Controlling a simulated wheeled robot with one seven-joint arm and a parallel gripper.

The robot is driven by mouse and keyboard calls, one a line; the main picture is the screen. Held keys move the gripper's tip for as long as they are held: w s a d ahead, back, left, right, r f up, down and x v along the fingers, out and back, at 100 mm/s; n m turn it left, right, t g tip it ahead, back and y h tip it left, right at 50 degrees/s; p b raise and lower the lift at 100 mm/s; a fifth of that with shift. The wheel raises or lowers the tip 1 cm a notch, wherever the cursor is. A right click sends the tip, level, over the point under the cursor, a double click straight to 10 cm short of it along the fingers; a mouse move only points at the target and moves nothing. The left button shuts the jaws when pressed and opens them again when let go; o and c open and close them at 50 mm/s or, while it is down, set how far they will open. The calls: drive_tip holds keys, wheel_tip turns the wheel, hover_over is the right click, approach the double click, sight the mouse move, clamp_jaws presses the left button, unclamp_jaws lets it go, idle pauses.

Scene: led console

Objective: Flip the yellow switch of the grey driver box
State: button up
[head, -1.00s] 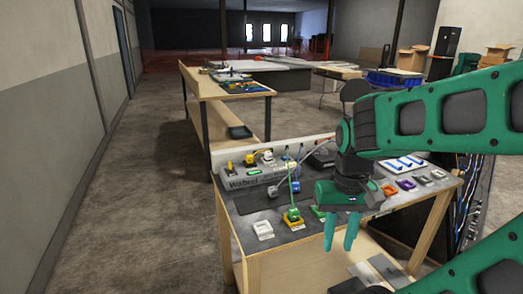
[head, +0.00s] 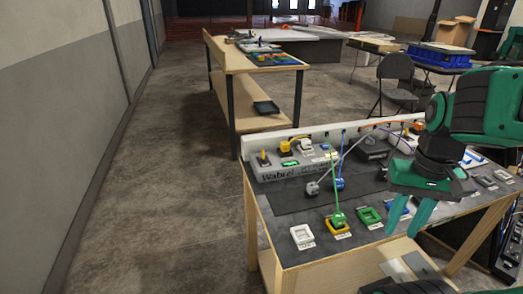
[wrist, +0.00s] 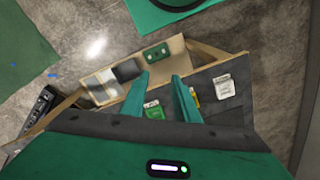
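The grey driver box (head: 285,174), marked "Wabrel", stands at the back left of the workbench in the head view. Its yellow switch (head: 263,160) is at the left end of its top, with a small dark lever sticking up; which way it is set is too small to tell. A green lit display (head: 290,163) is beside it. My gripper (head: 409,229) is open and empty, fingers pointing down, over the right front of the bench, well right of the box. In the wrist view the open fingers (wrist: 161,76) show nothing between them; the box is not visible there.
A yellow plug (head: 290,145) and a white plug (head: 306,146) sit behind the display. A green connector (head: 338,218) stands upright on a yellow socket, with cables nearby. Coloured sockets line the front edge, including a white one (head: 302,235). Floor left of the bench is clear.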

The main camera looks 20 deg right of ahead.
drive_tip(key=w+r+n, duration=0.1)
drive_tip(key=w+r, duration=0.2)
drive_tip(key=w, duration=0.4)
drive_tip(key=w+r+n, duration=0.1)
drive_tip(key=w+r, duration=0.1)
drive_tip(key=w, duration=0.5)
drive_tip(key=n+y, duration=0.1)
drive_tip(key=n, duration=0.6)
hover_over(263, 154)
drive_tip(key=w+d, duration=0.1)
wheel_tip(263, 154, down, 3)
drive_tip(key=f, duration=1)
drive_tip(key=shift+a, duration=0.3)
clamp_jaws()
drive_tip(key=shift+a, duration=0.1)
